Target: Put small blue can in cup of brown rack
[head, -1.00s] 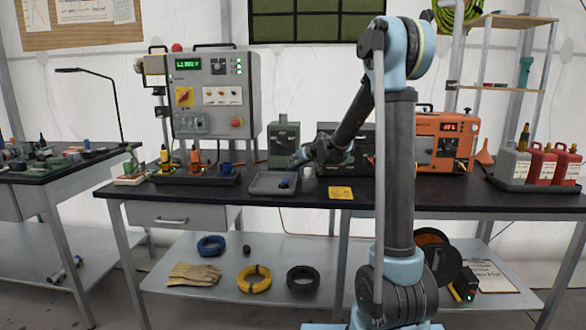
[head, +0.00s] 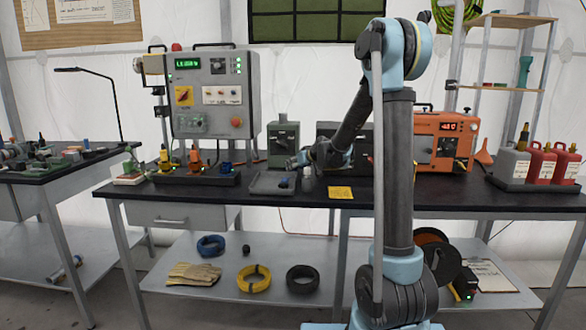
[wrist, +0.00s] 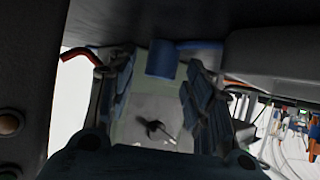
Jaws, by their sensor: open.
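The small blue can (wrist: 162,58) shows in the wrist view beyond and between my fingers, with a gap on both sides. In the head view, a small blue item that looks like this can (head: 284,183) is at the right part of a grey tray (head: 262,189) on the bench. My gripper (wrist: 160,92) is open and empty; in the head view it is small and dark near the tray (head: 304,160). A dark rack (head: 205,179) with orange and blue items stands left of the tray. I cannot tell its brown colour or an empty cup.
A small grey cylinder (head: 308,173) stands right of the tray. A yellow note (head: 340,192) lies on the bench (head: 420,200). A grey control box (head: 212,95) stands behind the rack, and an orange instrument (head: 445,140) stands to the right.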

